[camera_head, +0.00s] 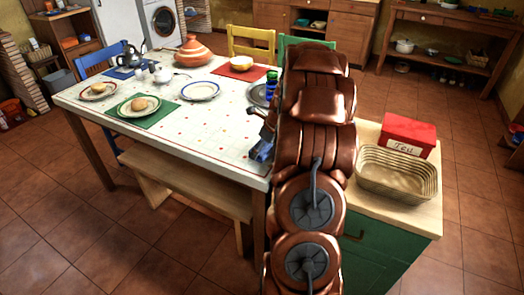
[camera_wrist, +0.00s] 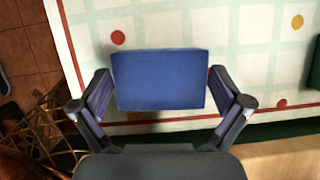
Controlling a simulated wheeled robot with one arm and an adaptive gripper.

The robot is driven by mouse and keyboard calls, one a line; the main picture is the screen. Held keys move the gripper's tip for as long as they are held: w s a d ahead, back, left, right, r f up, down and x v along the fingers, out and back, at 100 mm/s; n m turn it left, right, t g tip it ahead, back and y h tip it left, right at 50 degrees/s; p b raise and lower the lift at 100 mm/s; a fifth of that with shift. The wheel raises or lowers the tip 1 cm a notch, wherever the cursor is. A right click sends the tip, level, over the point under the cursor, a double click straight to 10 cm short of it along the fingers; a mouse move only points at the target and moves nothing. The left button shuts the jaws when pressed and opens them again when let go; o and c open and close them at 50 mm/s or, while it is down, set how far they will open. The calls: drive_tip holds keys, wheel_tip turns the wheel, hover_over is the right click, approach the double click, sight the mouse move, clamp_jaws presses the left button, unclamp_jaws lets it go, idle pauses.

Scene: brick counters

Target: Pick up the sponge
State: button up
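A blue rectangular block, which looks like the sponge (camera_wrist: 158,80), lies in the middle of the wrist view, over the white checked tablecloth near the table's edge. My gripper (camera_wrist: 160,84) is open, with one finger at the left end of the sponge and the other at its right end. Narrow gaps seem to show between the fingers and the sponge; contact is hard to tell. In the head view my gripper (camera_head: 262,146) is at the table's right edge, mostly behind my copper-coloured arm. The sponge cannot be made out clearly there.
The table (camera_head: 215,125) holds plates, bread, a teapot and an orange tagine (camera_head: 193,52). A green counter to the right carries a red tea tin (camera_head: 407,135) and a wicker basket (camera_head: 397,187). A wooden bench (camera_head: 185,182) stands before the table. Tiled floor is free at left.

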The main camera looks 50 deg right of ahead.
drive_tip(key=c, duration=0.5)
drive_tip(key=shift+c, duration=0.2)
wheel_tip(320, 180, up, 10)
drive_tip(key=shift+r, duration=0.1)
